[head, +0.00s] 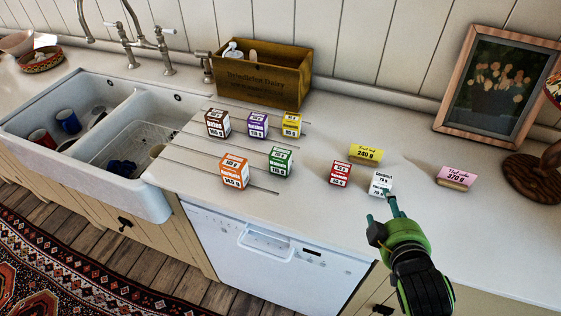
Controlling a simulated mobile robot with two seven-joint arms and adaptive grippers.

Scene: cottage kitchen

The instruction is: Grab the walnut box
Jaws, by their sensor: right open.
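Several small labelled boxes stand on the white counter; the print is too small for me to tell surely which one is walnut. A brown box (217,123), a purple box (256,125) and a yellow box (291,124) stand in the back row. An orange box (234,171) and a green box (280,161) stand in front of them. A red box (340,174) and a white box (381,183) are farther right. My right gripper (383,211) is open and empty, just in front of the white box; I cannot tell whether they touch. My left gripper is out of view.
A yellow packet (365,153) and a pink packet (455,178) lie on the counter (310,209). A wooden crate (262,80) and a framed picture (497,86) stand behind. A double sink (85,160) is at left.

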